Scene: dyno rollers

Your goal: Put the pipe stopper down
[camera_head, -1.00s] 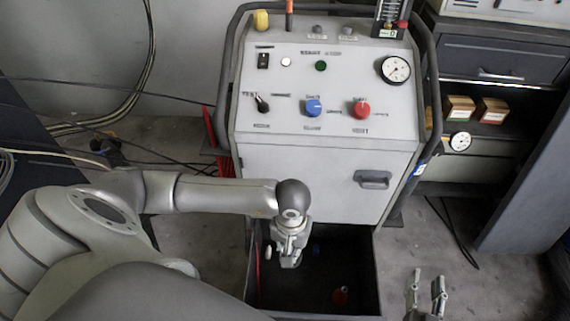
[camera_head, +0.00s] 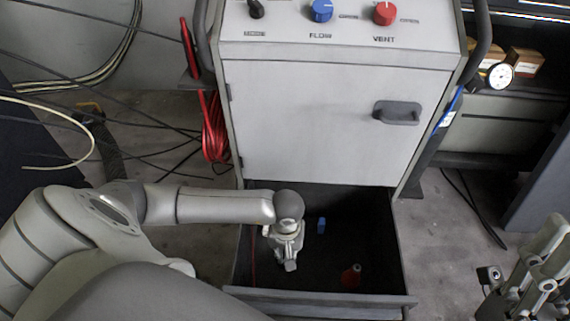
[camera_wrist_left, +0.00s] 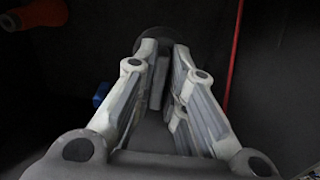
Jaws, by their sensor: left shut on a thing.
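My left gripper (camera_head: 287,262) points down into the open black drawer (camera_head: 330,299) at the foot of the grey cabinet. In the left wrist view the fingers (camera_wrist_left: 160,60) are closed on a dark grey piece, which I take as the pipe stopper (camera_wrist_left: 158,82). A dark round part shows by the fingertips. In the head view the stopper is mostly hidden by the gripper, and I cannot tell whether it touches the drawer floor. My right gripper (camera_head: 522,262) is at the lower right, outside the drawer, with its fingers apart and nothing seen between them.
A blue piece (camera_head: 321,226) and a red piece (camera_head: 351,277) lie in the drawer, right of my left gripper. A thin red line (camera_wrist_left: 233,50) runs along one side. The grey cabinet (camera_head: 320,120) stands behind. The drawer floor between these pieces is bare.

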